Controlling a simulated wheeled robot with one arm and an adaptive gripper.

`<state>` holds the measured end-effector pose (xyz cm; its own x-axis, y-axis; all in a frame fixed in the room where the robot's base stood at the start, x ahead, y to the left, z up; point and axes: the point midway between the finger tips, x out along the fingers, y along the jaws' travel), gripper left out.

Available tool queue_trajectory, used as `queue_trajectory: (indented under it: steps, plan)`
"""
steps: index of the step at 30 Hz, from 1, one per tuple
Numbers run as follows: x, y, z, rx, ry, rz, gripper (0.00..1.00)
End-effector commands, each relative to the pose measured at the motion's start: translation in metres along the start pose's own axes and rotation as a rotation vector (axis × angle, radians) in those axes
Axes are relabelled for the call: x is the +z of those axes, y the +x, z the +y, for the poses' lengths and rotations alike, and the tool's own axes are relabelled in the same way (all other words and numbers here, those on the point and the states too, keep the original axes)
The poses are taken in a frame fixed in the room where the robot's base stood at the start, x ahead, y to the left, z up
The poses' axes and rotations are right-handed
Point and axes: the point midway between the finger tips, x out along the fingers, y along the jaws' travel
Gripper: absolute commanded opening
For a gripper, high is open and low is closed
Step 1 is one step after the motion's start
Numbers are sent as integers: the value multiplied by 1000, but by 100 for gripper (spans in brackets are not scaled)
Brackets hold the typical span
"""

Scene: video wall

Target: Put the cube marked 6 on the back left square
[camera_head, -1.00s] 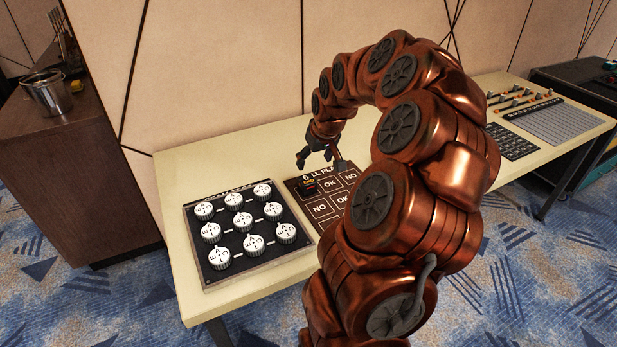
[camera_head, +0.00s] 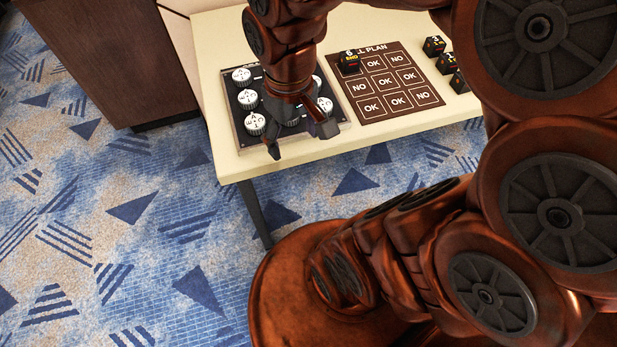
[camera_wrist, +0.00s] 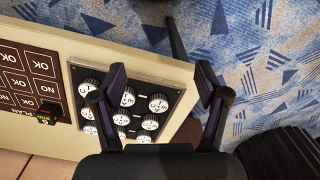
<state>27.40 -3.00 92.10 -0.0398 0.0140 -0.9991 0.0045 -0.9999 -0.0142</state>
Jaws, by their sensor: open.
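The cube marked 6 (camera_head: 349,61) is black with a 6 on top and coloured lettering on its side. It sits on the back left square of the brown wall plan board (camera_head: 409,106). In the wrist view the cube (camera_wrist: 48,112) is at the left, well away from the fingers. My gripper (camera_head: 299,147) is open and empty, above the front edge of the dial panel. Its fingers also show apart in the wrist view (camera_wrist: 158,97), with nothing between them.
A black panel with several white dials (camera_head: 242,76) lies left of the board. More black cubes (camera_head: 434,46) stand right of the board. The table's front edge (camera_head: 340,155) drops to patterned carpet. A brown cabinet (camera_head: 95,60) stands at the left.

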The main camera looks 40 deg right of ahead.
Motion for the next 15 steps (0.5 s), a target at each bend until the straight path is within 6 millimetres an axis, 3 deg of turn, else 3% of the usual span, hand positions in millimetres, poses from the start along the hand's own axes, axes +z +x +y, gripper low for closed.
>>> queue_trajectory:
  steps: [3,6,10,15]
  plan:
    - [41,6,-17,11,-6,-56,74]
    - [66,11,-26,14,-2,-93,74]
    - [81,14,-30,15,5,-114,74]
    - [84,14,-31,14,7,-118,74]
